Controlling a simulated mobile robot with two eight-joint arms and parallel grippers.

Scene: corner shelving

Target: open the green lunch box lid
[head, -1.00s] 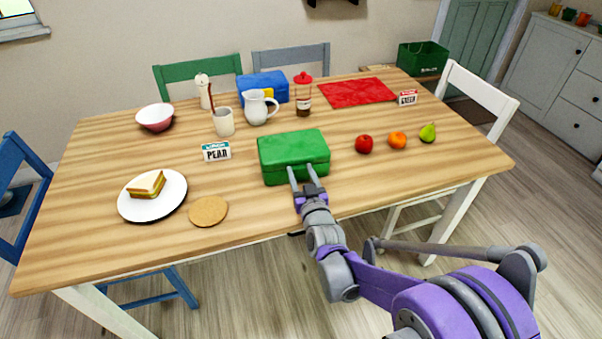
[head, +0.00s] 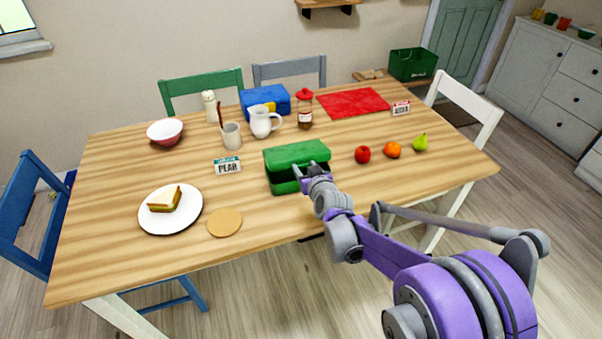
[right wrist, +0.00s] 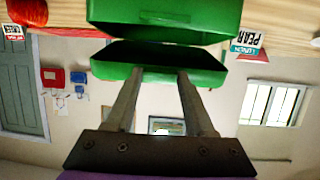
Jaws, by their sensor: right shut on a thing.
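The green lunch box (head: 283,188) stands on the wooden table with its lid (head: 297,152) tilted partly up. A dark gap shows between lid and base at the front. My right gripper (head: 306,171) is at the front edge of the lid and is shut on it. In the right wrist view, which looks upside down, the two fingertips (right wrist: 158,74) meet the lid (right wrist: 205,74), and the box base (right wrist: 165,15) is at the top of the picture. The inside of the box is mostly hidden. My left gripper is in neither view.
A red apple (head: 362,154), an orange (head: 392,150) and a pear (head: 420,143) lie right of the box. A white pitcher (head: 262,124) and a blue box (head: 266,100) stand behind it. A PEAR sign (head: 228,166), coaster (head: 225,223) and sandwich plate (head: 171,225) are left.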

